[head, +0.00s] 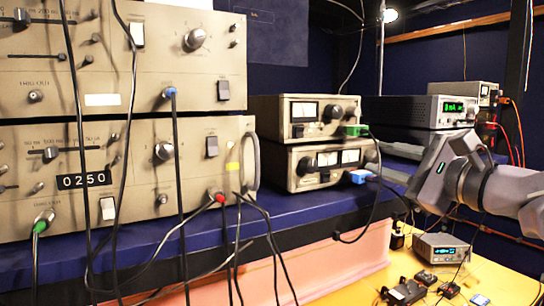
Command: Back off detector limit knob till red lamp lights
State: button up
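Several instruments carry knobs, and their labels are too small to tell which one is the detector limit knob. The upper left panel has a large knob (194,40), and the lower left panel has another (163,151). The two small stacked units have dark knobs, one on the upper unit (332,112) and one on the lower unit (306,166). I see no lit red lamp; a red connector (220,198) is plugged into the lower panel. My arm comes in from the right, and my gripper (424,185) is at its end, apart from the knobs. Its fingers are not clear.
Black cables (180,200) hang before the left panels. A blue shelf (300,210) bears the instruments. A grey unit with a green display (454,107) stands behind my arm. Below, a yellow table (345,288) holds a small display box (440,248) and dark parts.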

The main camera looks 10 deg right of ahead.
jog(key=shift+s, duration=0.1)
jog(key=b+v, duration=0.1)
jog(key=v, duration=1.6)
jog(key=shift+s, duration=0.15)
